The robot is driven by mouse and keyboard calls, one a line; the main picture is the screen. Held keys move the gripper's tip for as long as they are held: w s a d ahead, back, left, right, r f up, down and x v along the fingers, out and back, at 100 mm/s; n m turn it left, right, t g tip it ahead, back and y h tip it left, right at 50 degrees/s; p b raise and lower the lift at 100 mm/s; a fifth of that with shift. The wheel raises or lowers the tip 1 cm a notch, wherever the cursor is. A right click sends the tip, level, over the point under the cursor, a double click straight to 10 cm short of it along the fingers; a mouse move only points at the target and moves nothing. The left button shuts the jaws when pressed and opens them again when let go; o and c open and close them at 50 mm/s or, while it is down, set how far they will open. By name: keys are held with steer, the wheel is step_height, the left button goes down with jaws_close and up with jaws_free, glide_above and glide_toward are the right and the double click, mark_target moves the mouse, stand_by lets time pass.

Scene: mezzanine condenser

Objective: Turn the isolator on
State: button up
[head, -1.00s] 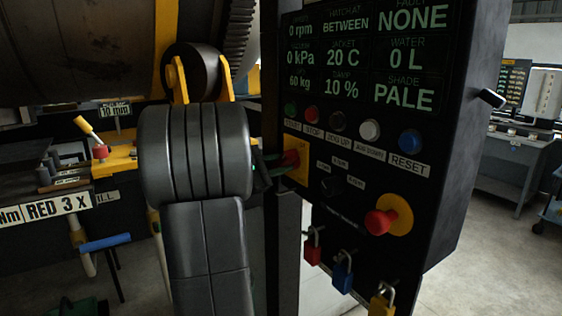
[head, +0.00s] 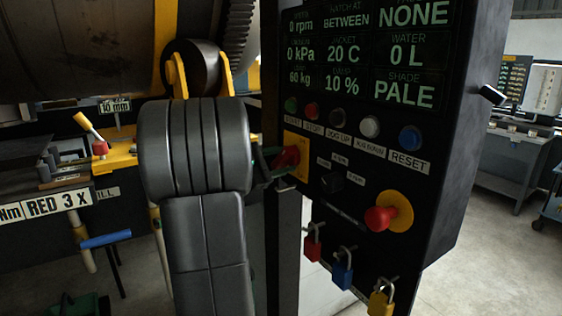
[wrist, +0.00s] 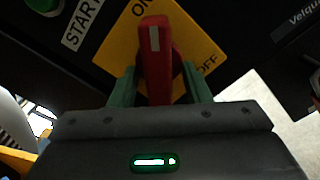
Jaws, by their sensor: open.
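The isolator has a red handle (wrist: 155,62) with a white mark, on a yellow plate (wrist: 112,48) lettered ON and OFF. In the wrist view the marked end points up, close to the ON lettering; OFF is at the right. My gripper (wrist: 160,72) is open, with one green finger on each side of the handle. Whether either finger touches it I cannot tell. In the head view the handle (head: 287,157) and yellow plate (head: 302,146) are at the panel's left edge, and my gripper (head: 277,162) is at the handle, partly hidden by my arm.
The black control panel (head: 440,150) has several push-buttons, a display and a red emergency stop (head: 380,218). Red (head: 312,247), blue (head: 342,273) and yellow (head: 381,301) padlocks hang below. A machine with a roller (head: 193,68) is behind my arm. The floor at right is open.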

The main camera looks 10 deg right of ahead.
steer(key=b+v, duration=0.2)
steer(key=v, duration=1.2)
steer(key=shift+d, duration=0.15)
steer(key=p+x, duration=0.2)
steer(key=x, duration=1.1)
steer(key=shift+w+d, duration=0.15)
steer(key=shift+d, duration=0.15)
